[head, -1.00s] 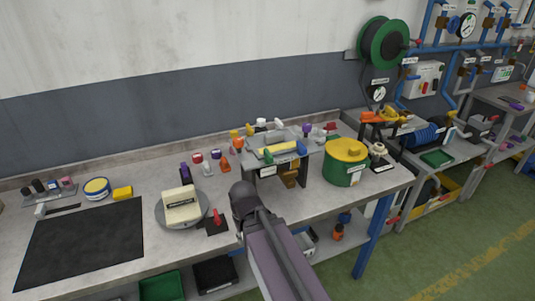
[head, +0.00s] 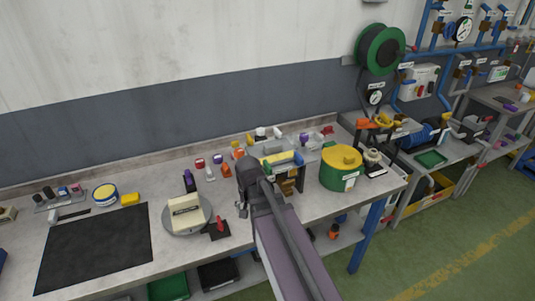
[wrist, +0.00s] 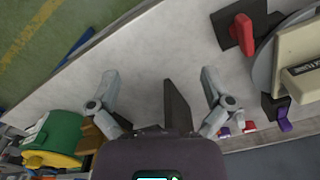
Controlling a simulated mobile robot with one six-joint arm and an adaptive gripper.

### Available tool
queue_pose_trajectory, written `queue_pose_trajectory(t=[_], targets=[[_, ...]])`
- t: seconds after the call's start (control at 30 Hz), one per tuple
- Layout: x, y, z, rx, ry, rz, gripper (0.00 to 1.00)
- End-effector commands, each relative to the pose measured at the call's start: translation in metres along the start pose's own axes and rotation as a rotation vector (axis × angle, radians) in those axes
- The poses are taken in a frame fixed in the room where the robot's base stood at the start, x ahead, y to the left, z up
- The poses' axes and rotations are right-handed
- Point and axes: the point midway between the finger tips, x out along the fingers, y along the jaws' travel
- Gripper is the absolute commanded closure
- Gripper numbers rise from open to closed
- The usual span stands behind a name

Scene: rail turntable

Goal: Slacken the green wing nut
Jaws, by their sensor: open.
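I cannot make out a green wing nut in either view. My gripper (wrist: 159,76) is open in the wrist view, its two fingers spread wide with nothing held. An upright dark grey plate (wrist: 177,106) shows between the fingers, apart from both. In the head view my arm's dark end covers the left part of a small grey stand (head: 300,170) with a yellow bar (head: 279,157) on top. My fingertips are hidden there.
A green drum with a yellow lid (head: 341,171) stands right of the stand; it shows in the wrist view (wrist: 60,132). A round plate with a cream block (head: 187,213), a red-handled piece (head: 220,226) and a black mat (head: 95,247) lie left. Small coloured items stand behind.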

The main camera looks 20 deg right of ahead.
Motion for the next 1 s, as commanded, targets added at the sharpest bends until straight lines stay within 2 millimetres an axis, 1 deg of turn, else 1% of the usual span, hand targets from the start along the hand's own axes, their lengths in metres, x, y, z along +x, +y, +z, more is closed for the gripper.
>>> queue_pose_trajectory(t=[0.03, 0.47, 1.0], targets=[[-0.019, 0.001, -0.009, 0.042, 0.0, 0.0, 0.0], [-0.095, 0.012, -0.056, 0.414, 0.0, 0.0, 0.0], [-0.191, 0.033, -0.115, 0.879, 0.0, -0.001, 0.0]])
